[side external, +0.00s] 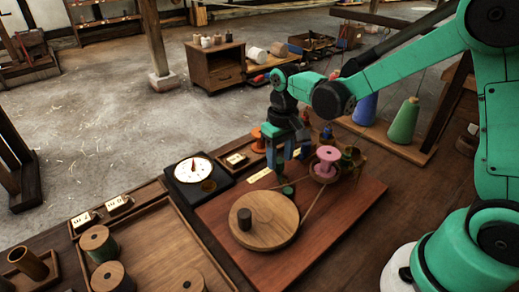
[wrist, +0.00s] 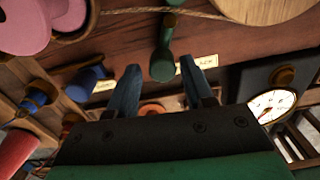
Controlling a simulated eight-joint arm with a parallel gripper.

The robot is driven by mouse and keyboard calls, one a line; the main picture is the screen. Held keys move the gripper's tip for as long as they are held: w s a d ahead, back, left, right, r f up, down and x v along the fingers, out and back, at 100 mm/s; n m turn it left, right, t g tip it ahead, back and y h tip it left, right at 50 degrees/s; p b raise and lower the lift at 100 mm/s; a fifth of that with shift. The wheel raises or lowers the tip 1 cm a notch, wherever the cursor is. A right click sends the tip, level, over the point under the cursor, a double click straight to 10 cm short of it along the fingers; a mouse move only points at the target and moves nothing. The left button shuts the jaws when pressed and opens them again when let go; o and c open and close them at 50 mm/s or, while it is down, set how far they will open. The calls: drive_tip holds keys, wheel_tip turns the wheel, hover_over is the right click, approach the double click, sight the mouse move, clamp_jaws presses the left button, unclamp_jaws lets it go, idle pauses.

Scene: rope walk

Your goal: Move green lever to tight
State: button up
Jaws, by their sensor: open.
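The green lever (side external: 288,191) stands on the reddish-brown board, right of the round wooden disc. In the wrist view the green lever (wrist: 162,62) has its rounded knob end toward my gripper, and its other end reaches the top edge. My gripper (side external: 290,170) points down just above the lever. In the wrist view my gripper (wrist: 157,72) is open, with one blue-grey finger on each side of the knob. I cannot tell whether either finger touches it. A small pale label (wrist: 198,62) lies beside the right finger and another label (wrist: 104,86) near the left; their words are unreadable.
The wooden disc (side external: 263,222) with a dark peg sits left of the lever. A pink spool (side external: 327,161) with cord stands to the right. A dial gauge (side external: 194,170) is at the left. A blue lever-like part (wrist: 86,82) is close to my left finger in the wrist view.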

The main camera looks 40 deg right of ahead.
drive_tip(key=shift+r, duration=2.9)
drive_tip(key=shift+s, duration=0.1)
drive_tip(key=shift+s+r, duration=0.2)
drive_tip(key=shift+r, duration=0.15)
drive_tip(key=s+r+t, duration=0.2)
drive_tip(key=s+t, duration=0.5)
drive_tip(key=shift+s+r+n, duration=0.15)
drive_tip(key=shift+s+n, duration=0.05)
drive_tip(key=shift+n, duration=0.2)
